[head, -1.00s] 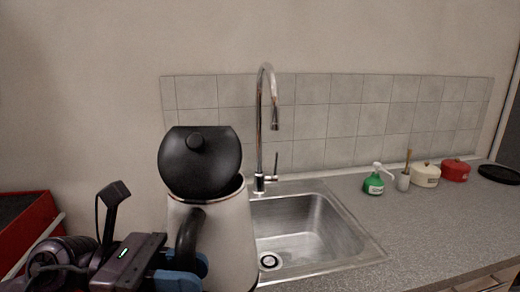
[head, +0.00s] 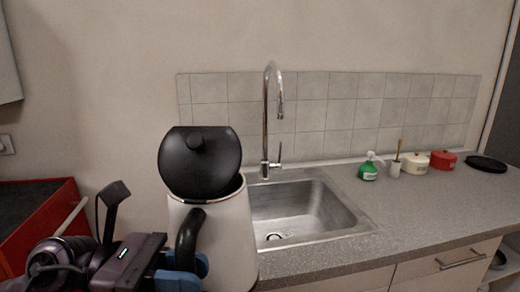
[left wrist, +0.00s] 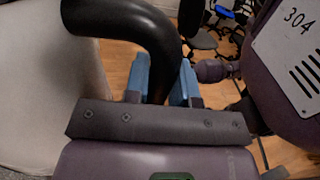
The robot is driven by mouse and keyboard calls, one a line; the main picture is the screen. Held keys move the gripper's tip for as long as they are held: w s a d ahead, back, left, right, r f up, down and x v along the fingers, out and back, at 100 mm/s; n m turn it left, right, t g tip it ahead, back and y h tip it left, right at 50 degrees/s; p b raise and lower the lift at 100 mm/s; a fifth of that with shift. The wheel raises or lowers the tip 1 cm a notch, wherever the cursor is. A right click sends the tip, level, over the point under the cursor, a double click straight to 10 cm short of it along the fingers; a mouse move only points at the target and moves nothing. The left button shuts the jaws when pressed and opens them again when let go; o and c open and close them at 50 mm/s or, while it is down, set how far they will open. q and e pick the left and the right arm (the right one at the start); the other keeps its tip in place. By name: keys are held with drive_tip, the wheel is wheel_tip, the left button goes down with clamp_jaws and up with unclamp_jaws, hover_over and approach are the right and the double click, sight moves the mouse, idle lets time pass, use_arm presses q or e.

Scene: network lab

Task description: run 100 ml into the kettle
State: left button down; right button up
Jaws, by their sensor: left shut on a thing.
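The white kettle (head: 228,240) with a black handle stands upright in the lower middle of the head view, in front of the sink's left part. Its black lid (head: 200,160) is swung up open. My left gripper (head: 180,272) is shut on the kettle's handle; in the left wrist view its blue fingers (left wrist: 160,78) sit on both sides of the black handle (left wrist: 140,35). The chrome tap (head: 268,120) rises behind the sink (head: 310,215), its spout end to the right of the kettle. No water shows at the spout. My right gripper is not seen.
A green soap bottle (head: 368,171), a white brush holder (head: 395,168), a cream pot (head: 415,163), a red pot (head: 443,160) and a black pan (head: 485,164) stand along the counter's back right. The front counter (head: 420,225) is clear. A red cabinet (head: 50,220) is at the left.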

use_arm(q)
drive_tip(key=w+a+f+n+t+y, duration=0.4)
drive_tip(key=w+a+f+n+t, duration=0.15)
drive_tip(key=a+t, duration=0.2)
drive_tip(key=w+a+f+n+t+y, duration=0.35)
drive_tip(key=a+f+n+t, duration=0.2)
drive_tip(key=a+t, duration=0.2)
drive_tip(key=a+f+n+t+y, duration=0.4)
drive_tip(key=a+f+n+y, duration=0.2)
drive_tip(key=a+f+y, duration=0.25)
drive_tip(key=d+n+y, duration=0.1)
drive_tip(key=d+y, duration=0.1)
drive_tip(key=d, duration=0.9)
drive_tip(key=shift+s+d+f, duration=0.15)
drive_tip(key=shift+s+d, duration=0.1)
idle(0.5)
